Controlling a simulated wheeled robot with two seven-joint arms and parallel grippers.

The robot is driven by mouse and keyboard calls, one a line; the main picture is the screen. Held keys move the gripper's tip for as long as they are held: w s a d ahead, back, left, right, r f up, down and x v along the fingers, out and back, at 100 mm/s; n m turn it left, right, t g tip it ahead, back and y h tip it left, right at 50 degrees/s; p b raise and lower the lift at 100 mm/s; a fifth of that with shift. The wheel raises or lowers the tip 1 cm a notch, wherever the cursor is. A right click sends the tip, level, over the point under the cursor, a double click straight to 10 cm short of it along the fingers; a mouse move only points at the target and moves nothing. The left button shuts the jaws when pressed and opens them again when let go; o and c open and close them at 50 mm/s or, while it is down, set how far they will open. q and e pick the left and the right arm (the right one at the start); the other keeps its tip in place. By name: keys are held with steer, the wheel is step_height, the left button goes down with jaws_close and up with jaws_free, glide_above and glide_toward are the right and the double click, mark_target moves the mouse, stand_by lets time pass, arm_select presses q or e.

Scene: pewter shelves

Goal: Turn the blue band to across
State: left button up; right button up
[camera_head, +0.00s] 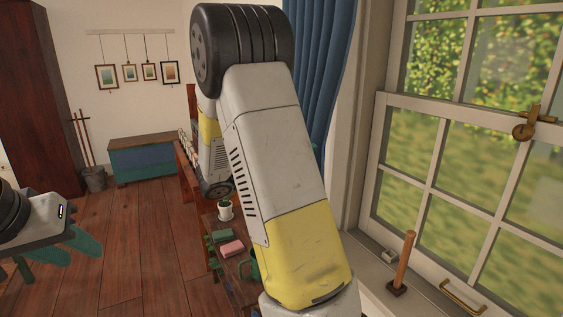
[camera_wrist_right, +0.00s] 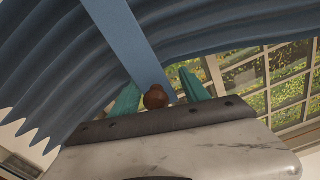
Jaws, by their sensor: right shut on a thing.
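The blue band (camera_wrist_right: 136,42) shows in the right wrist view as a flat strip. It runs slanting from the top edge down to my right gripper, in front of the curtain's folds. A round brown knob (camera_wrist_right: 156,97) sits at its lower end. My right gripper (camera_wrist_right: 158,92) has its teal fingers on either side of that end and is shut on the band, seemingly by the knob. In the head view my right arm hides this gripper and the band. My left gripper (camera_head: 55,256) is at the left edge, open and empty, far from the band.
A blue curtain (camera_head: 332,75) hangs beside the window (camera_head: 440,150). A wooden-handled tool (camera_head: 403,262) stands on the sill. The floor at left is mostly clear.

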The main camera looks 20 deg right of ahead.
steer(key=shift+w+a, duration=0.1)
steer(key=shift+a, duration=0.05)
steer(key=shift+a, duration=0.35)
steer(key=a, duration=0.6)
steer(key=shift+s+a, duration=0.35)
steer(key=shift+a, duration=0.05)
steer(key=s+a+f+m+g+y, duration=0.1)
steer(key=s+f+m+y, duration=0.2)
steer(key=s+m+y, duration=0.4)
steer(key=s+f+m+g+y, duration=0.1)
steer(key=s+f+m+y, duration=0.35)
steer(key=s+m, duration=0.4)
steer(key=a+r+m+t+y, duration=0.3)
steer(key=a+m, duration=0.3)
steer(key=m, duration=0.3)
steer(key=s+a+r+m+t+y, duration=0.1)
steer(key=a+r+m+t+y, duration=0.3)
steer(key=m, duration=0.5)
steer(key=shift+s+a+y, duration=0.25)
steer(key=shift+a+y, duration=0.6)
steer(key=shift+a, duration=0.05)
